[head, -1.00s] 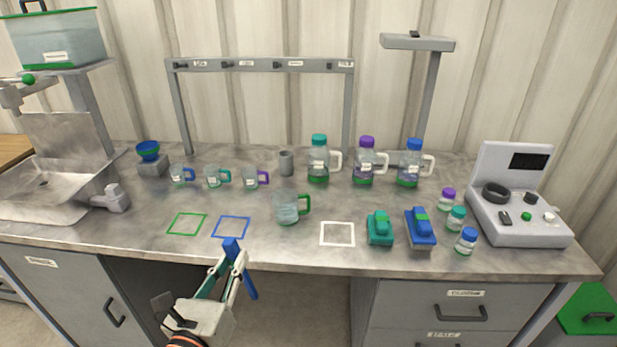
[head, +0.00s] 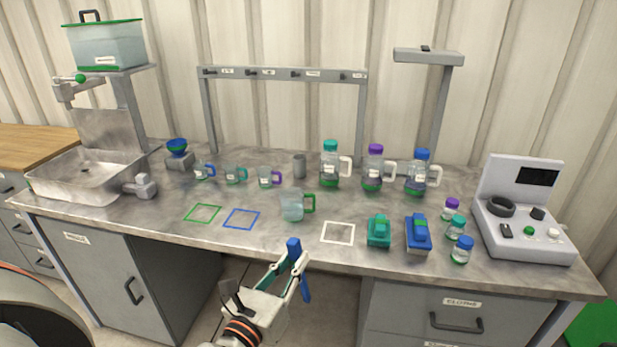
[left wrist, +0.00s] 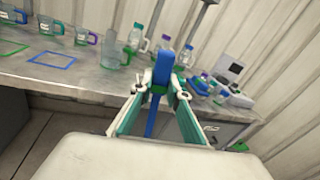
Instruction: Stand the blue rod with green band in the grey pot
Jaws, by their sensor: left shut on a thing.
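The blue rod (head: 305,287) is held upright, slightly tilted, in my left gripper (head: 298,260), in front of the table's front edge and over the gap between the cabinets. In the left wrist view the rod (left wrist: 162,68) stands between the fingertips (left wrist: 160,86), with green showing at the grip. The grey pot (head: 300,166) is a small grey cylinder standing toward the back of the table, apart from the rod. My right gripper is not in view.
A mug with a green handle (head: 293,206) stands between the table edge and the pot. A purple-handled mug (head: 266,177) and a teal-lidded jug (head: 330,165) flank the pot. A grey rack (head: 283,75) stands behind. The white-outlined square (head: 338,233) is empty.

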